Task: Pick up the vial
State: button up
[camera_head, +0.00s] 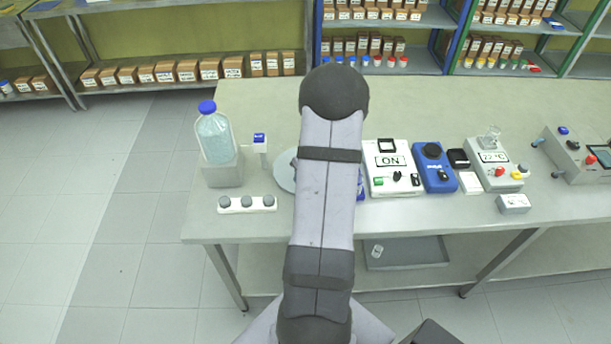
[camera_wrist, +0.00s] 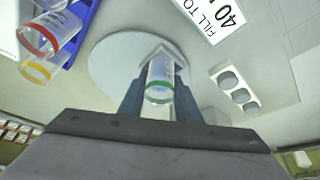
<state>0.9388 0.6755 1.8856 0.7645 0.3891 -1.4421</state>
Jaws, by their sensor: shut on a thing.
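In the wrist view a clear glass vial (camera_wrist: 159,72) with a green ring stands between the two dark fingers of my gripper (camera_wrist: 159,95). The gripper is shut on it. Behind the vial is a round white plate (camera_wrist: 108,62); I cannot tell whether the vial touches it. In the head view my arm covers the gripper and the vial, and only part of the round plate (camera_head: 284,172) shows left of the arm.
A blue rack (camera_wrist: 84,25) holds vials with red (camera_wrist: 42,38) and yellow rings. A white block with grey knobs (camera_wrist: 238,92) lies right in the wrist view. In the head view, a blue-capped bottle (camera_head: 214,137) stands left; devices like the white ON box (camera_head: 391,181) stand right.

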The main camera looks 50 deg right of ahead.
notch_tip(320, 180, up, 10)
jog(key=shift+b, duration=0.85)
jog(key=s+d+m+g+h+p, duration=0.2)
jog(key=d+m+g+h+p, duration=0.3)
jog(key=d+m, duration=1.15)
jog(key=s+d+p, duration=0.1)
jog(key=s+d, duration=0.3)
jog(key=d, duration=0.2)
jog(key=s+d+m+y+p, duration=0.1)
jog(key=s+d, duration=0.3)
jog(key=d, duration=0.3)
jog(key=shift+f, duration=0.45)
jog(key=shift+s+m, duration=0.1)
jog(key=shift+m, duration=0.15)
jog(key=shift+f, duration=0.1)
jog(key=shift+f+b, duration=1.3)
jog(key=shift+f, duration=0.65)
